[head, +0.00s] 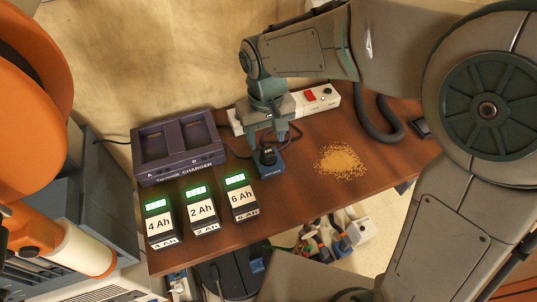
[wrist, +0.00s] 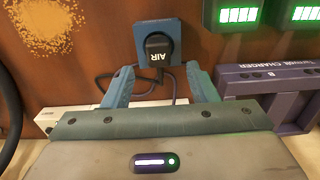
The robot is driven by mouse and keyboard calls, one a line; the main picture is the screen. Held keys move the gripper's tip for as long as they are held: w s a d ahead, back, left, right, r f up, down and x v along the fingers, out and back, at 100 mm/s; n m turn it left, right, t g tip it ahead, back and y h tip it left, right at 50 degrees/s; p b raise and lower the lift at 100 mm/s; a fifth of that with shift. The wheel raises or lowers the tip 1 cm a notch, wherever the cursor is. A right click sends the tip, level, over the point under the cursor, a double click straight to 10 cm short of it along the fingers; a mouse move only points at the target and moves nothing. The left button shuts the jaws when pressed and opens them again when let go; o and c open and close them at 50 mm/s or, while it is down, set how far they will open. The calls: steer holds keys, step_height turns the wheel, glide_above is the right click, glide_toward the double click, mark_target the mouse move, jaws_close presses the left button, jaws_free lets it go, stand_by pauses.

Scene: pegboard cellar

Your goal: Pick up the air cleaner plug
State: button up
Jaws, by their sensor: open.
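The air cleaner plug (head: 267,156) is a small black plug marked AIR. It sits in a blue block (head: 270,172) on the brown bench, between the 6 Ah battery and a pile of sawdust. In the wrist view the plug (wrist: 158,46) and the blue block (wrist: 145,30) show just beyond my fingertips, with a dark cord running from the plug. My gripper (head: 268,140) is open and empty, its fingers pointing down close to the plug. In the wrist view my gripper (wrist: 159,70) has its fingers apart, roughly either side of the plug's line.
A purple charger (head: 180,150) stands at the left. Batteries marked 4 Ah (head: 159,224), 2 Ah (head: 201,210) and 6 Ah (head: 241,197) stand before it. A white power strip (head: 325,98) lies behind my gripper. Sawdust (head: 340,161) and a dark hose (head: 384,130) lie right.

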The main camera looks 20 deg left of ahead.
mark_target(267, 149)
steer(key=shift+d+f, duration=0.1)
steer(key=shift+f, duration=2.6)
steer(key=c, duration=1.1)
steer(key=shift+r, duration=0.1)
steer(key=shift+r, duration=0.55)
step_height(267, 149, up, 3)
steer(key=shift+f, duration=0.1)
steer(key=s+d+r, duration=0.1)
steer(key=d+r, duration=0.1)
steer(key=d, duration=0.1)
steer(key=s+d+r, duration=0.1)
steer(key=d+r, duration=0.1)
steer(key=d, duration=0.2)
steer(key=s+d+r, duration=0.1)
steer(key=d+r, duration=0.2)
steer(key=d, duration=0.1)
steer(key=shift+s+b, duration=0.4)
